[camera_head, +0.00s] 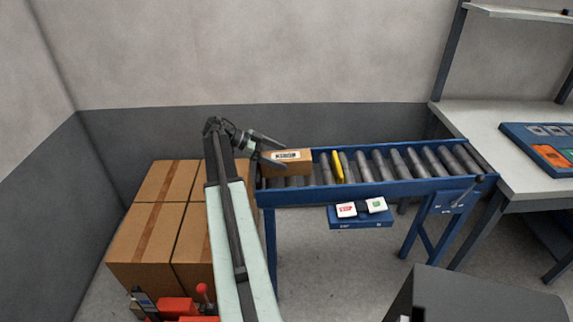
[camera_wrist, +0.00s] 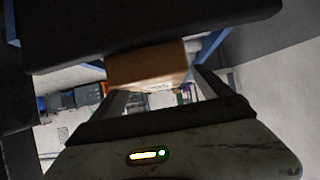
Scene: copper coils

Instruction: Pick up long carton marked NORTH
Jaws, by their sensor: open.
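A long brown carton (camera_head: 302,166) lies on the left end of the roller conveyor. It has a white label with dark print, too small to read surely. My gripper (camera_head: 281,152) is open at the carton's left part, with its fingers pointing right. One finger shows over the carton's top edge and the other by its near side. In the wrist view the carton (camera_wrist: 148,65) is close in front of my gripper (camera_wrist: 160,100), and a dark bar covers part of its top. I cannot tell whether the fingers touch it.
The conveyor (camera_head: 400,188) has grey rollers, one yellow roller and a blue frame; its rollers right of the carton are free. Large stacked cartons (camera_head: 155,230) stand left. A white workbench (camera_head: 490,130) stands right.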

